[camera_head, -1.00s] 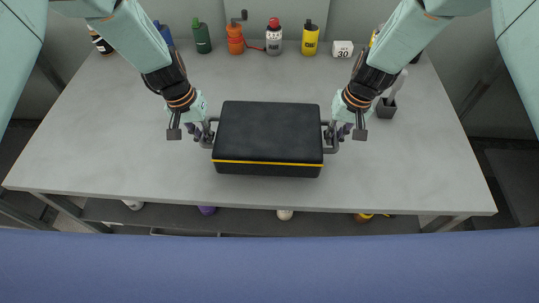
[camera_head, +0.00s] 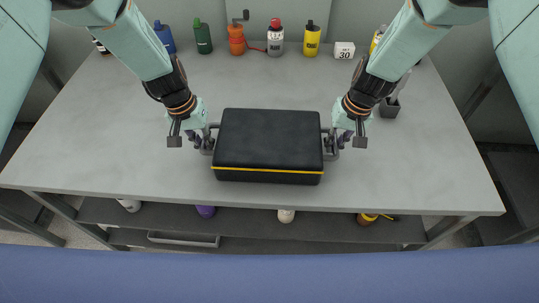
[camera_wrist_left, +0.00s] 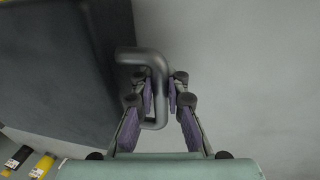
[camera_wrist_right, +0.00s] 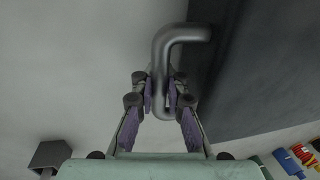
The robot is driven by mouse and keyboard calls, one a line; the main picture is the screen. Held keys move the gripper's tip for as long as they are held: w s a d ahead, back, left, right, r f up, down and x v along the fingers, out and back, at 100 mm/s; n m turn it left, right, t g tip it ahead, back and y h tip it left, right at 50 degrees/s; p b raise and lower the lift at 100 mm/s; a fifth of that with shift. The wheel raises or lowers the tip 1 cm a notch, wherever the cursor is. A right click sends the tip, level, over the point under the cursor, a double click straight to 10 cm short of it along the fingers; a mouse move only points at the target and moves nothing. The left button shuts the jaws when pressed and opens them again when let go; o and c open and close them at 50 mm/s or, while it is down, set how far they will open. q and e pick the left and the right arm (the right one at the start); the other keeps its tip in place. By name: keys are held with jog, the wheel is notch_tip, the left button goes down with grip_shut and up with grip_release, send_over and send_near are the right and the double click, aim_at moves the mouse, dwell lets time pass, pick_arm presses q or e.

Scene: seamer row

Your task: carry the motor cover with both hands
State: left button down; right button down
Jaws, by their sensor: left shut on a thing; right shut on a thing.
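The motor cover (camera_head: 269,140) is a black box with a yellow stripe along its lower front edge and a grey handle on each short side. It is at the middle front of the table in the head view. My left gripper (camera_head: 206,139) is shut on its left handle, which shows between purple pads in the left wrist view (camera_wrist_left: 158,90). My right gripper (camera_head: 334,140) is shut on the right handle, also seen between the pads in the right wrist view (camera_wrist_right: 161,85). Whether the cover touches the table is hard to tell.
The grey table (camera_head: 110,130) is clear around the cover. Along the back stand a green bottle (camera_head: 203,38), an orange grinder (camera_head: 237,40), a yellow container (camera_head: 311,40) and a white block marked 30 (camera_head: 344,50). A dark cup (camera_head: 390,107) stands at right. A shelf (camera_head: 270,222) runs below.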

pick_arm(q)
jog(key=c, duration=1.8)
grip_release()
jog(key=shift+w+a+f, duration=0.1)
pick_arm(e)
jog(key=c, duration=1.8)
grip_release()
jog(key=shift+d+f, duration=0.15)
jog(key=shift+d, duration=0.1)
pick_arm(q)
jog(key=o, duration=0.4)
jog(key=shift+w+f, duration=0.15)
jog(key=shift+w, duration=0.1)
pick_arm(e)
jog(key=o, duration=0.4)
jog(key=shift+w+a+f, duration=0.15)
jog(key=shift+w, duration=0.15)
pick_arm(q)
jog(key=shift+o, duration=0.2)
jog(key=shift+s, duration=0.15)
pick_arm(e)
jog(key=shift+o, duration=0.2)
jog(key=shift+s, duration=0.15)
pick_arm(q)
jog(key=shift+s, duration=0.1)
jog(key=shift+r, duration=0.25)
